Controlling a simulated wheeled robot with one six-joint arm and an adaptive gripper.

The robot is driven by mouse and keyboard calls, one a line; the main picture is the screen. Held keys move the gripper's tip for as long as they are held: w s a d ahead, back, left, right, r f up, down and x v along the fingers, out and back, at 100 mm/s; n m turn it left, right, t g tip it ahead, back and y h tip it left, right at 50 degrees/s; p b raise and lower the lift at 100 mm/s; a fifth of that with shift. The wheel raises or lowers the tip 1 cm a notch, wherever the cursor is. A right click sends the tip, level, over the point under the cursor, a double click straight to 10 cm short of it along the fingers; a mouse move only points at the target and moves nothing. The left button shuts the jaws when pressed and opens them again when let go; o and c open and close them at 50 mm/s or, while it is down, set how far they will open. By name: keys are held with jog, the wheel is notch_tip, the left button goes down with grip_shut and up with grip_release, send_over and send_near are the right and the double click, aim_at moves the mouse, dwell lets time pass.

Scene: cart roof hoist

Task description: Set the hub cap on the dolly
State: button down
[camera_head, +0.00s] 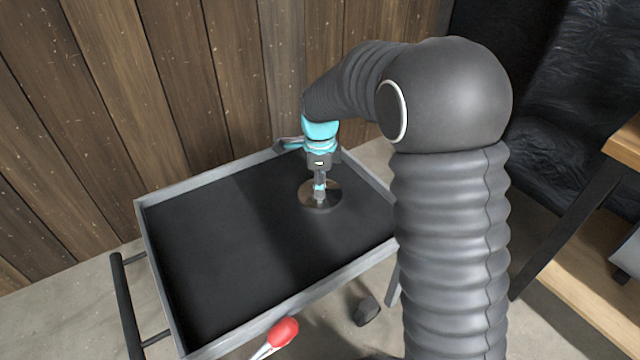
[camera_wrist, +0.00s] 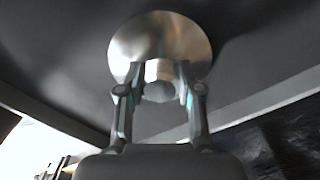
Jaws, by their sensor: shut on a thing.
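The hub cap (camera_head: 330,199) is a shiny round metal disc with a central knob. It is at the right part of the dolly (camera_head: 230,240), a cart with a black top and a raised grey rim. My gripper (camera_head: 319,190) points down and is shut on the knob of the hub cap. In the wrist view the fingers (camera_wrist: 160,80) hold the knob from both sides, and the disc (camera_wrist: 165,38) shows beyond them. The disc appears flat and at or very near the black surface; I cannot tell whether it touches.
A red-ended handle (camera_head: 283,331) stands at the dolly's front edge, and a black push bar (camera_head: 126,305) is at its left. A wooden plank wall (camera_head: 180,90) rises behind. A wooden bench (camera_head: 590,310) is at the right. The dolly's left and middle top is clear.

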jog(key=c, duration=0.8)
grip_release()
jog(key=shift+o, duration=0.2)
notch_tip(320, 180, up, 12)
jog(key=shift+r+p, duration=0.2)
jog(key=shift+p, duration=0.25)
jog(key=s+d+r+n+t, duration=0.1)
jog(key=s+d+r+n, duration=0.3)
jog(key=s, duration=0.3)
jog(key=s+d+r+n+t, duration=0.2)
jog(key=s+d+r+n, duration=0.1)
jog(key=s+d+n, duration=0.3)
jog(key=s+d+f+n+t, duration=0.1)
jog(key=s+d+f+n, duration=0.1)
jog(key=s, duration=0.5)
jog(key=s+d+f+n+t, duration=0.1)
jog(key=s+d+f+n, duration=0.1)
jog(key=s+d+n, duration=0.2)
jog(key=shift+s+d+n+t, duration=0.35)
jog(key=shift+s+n, duration=0.85)
jog(key=shift+s, duration=0.9)
